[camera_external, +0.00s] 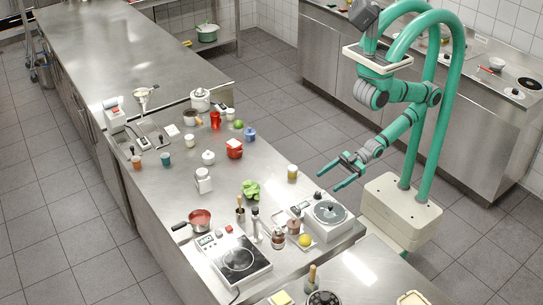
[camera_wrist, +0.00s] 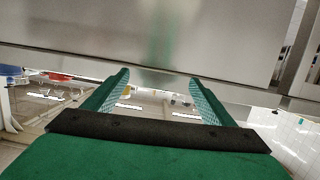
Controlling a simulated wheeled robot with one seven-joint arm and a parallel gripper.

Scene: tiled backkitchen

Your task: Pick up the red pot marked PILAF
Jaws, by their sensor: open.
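A small red pot (camera_external: 234,152) with a pale top stands on the steel counter, past its middle toward the back. A red saucepan (camera_external: 200,217) with a dark handle stands nearer the counter's left edge, and a tall red container (camera_external: 215,121) stands farther back. No PILAF lettering is readable on any of them. My gripper (camera_external: 327,181) is open and empty, off the counter's right side and well apart from the red pot. Its two green fingers also show spread in the wrist view (camera_wrist: 160,80), with nothing between them that they touch.
The counter (camera_external: 170,205) carries a green leafy bunch (camera_external: 251,189), a yellowish jar (camera_external: 292,173), white canisters, a blue pot (camera_external: 250,134) and a round-topped scale (camera_external: 328,211). A hotplate (camera_external: 235,262) is at the front. Bare steel lies right of the red pot.

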